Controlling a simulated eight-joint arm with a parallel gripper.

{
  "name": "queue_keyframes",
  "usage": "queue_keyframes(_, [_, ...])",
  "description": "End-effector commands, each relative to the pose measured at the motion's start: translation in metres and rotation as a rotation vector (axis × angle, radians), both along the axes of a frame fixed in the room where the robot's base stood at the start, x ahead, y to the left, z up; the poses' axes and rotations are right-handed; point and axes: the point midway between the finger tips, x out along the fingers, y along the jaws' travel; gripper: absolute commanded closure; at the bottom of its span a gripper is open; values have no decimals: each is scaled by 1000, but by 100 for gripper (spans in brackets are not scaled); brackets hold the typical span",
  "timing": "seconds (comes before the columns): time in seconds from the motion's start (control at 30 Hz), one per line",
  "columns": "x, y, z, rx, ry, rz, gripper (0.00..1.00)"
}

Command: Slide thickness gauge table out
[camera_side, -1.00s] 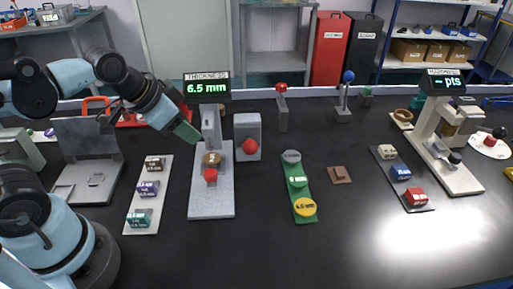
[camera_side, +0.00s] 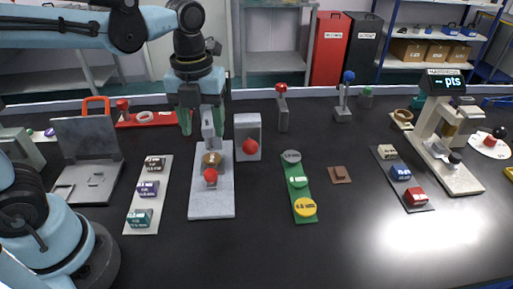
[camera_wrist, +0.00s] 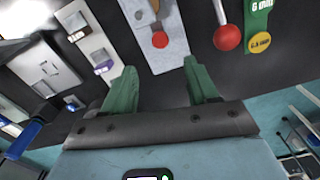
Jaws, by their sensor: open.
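The thickness gauge has a speckled grey base (camera_side: 211,202) in the middle left of the side view, with an upright grey column. A small brown round part (camera_side: 211,160) sits under the column, and a red knob (camera_side: 210,176) is in front of it. My gripper (camera_side: 205,129) is open and empty, pointing down at the gauge's column, its green fingers on either side of it in the picture; contact cannot be told. In the wrist view my gripper (camera_wrist: 158,70) is open below the red knob (camera_wrist: 160,40) and grey base (camera_wrist: 176,50). My arm hides the thickness display.
A grey block with a red ball (camera_side: 249,146) stands close right of the gauge. A white sample strip (camera_side: 147,205) lies to the left, and a green strip with round discs (camera_side: 298,186) to the right. The front of the black table is clear.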

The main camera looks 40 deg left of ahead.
Motion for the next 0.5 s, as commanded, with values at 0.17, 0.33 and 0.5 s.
queue_keyframes(0.17, [1,-1,-2,2,18,-81,42])
queue_keyframes(0.33, [1,-1,-17,3,17,-81,42])
queue_keyframes(0.5, [1,-1,-41,3,17,-80,42])
